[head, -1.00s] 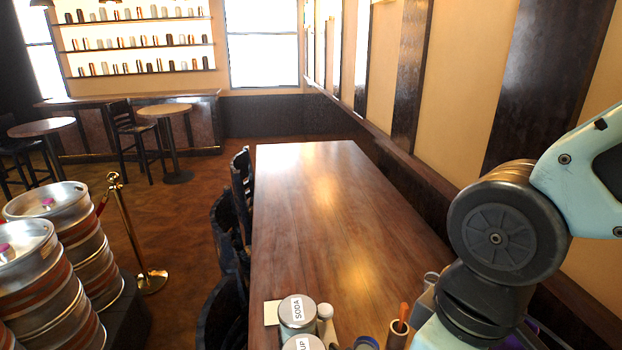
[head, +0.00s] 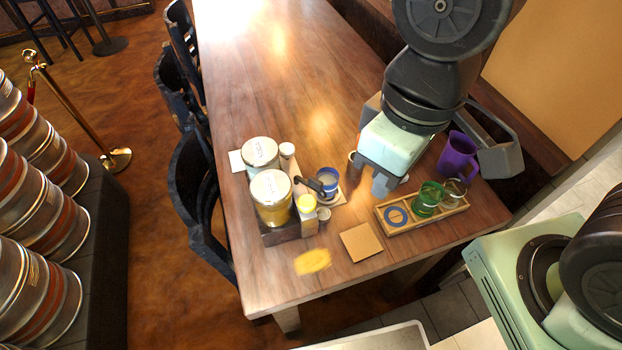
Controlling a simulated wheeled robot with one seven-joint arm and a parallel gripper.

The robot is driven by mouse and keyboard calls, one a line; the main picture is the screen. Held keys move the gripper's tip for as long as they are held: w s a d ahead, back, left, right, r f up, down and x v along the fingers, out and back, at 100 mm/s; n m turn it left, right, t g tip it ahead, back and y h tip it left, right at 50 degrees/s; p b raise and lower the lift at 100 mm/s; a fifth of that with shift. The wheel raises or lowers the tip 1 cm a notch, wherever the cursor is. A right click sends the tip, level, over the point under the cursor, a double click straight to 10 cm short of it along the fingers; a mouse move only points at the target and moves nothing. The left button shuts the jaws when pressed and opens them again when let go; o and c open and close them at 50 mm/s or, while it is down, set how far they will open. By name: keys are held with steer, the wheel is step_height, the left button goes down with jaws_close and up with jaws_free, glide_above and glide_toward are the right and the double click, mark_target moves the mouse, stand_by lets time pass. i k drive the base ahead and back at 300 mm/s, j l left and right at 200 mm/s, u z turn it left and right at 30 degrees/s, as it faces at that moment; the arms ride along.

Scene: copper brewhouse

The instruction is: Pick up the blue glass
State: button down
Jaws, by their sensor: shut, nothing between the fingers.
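The blue glass (head: 327,183) stands upright on the table, just right of a caddy of canisters, apparently on a small coaster. A dark handle-like item reaches across its left side. My gripper (head: 380,190) points down to the right of the glass, apart from it, and its fingers are shut with nothing between them. My arm hides part of the table behind the gripper.
A wooden tray (head: 451,211) holds a blue ring (head: 396,216), a green glass (head: 428,197) and a clear glass (head: 454,190). A purple jug (head: 458,154) stands behind. Two canisters (head: 271,199), a square mat (head: 361,242) and a yellow item (head: 313,262) are nearby.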

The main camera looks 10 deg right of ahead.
mark_target(329, 177)
steer(key=k+u, duration=0.45)
steer(key=k+j+u, duration=0.65)
steer(key=k+u, duration=0.2)
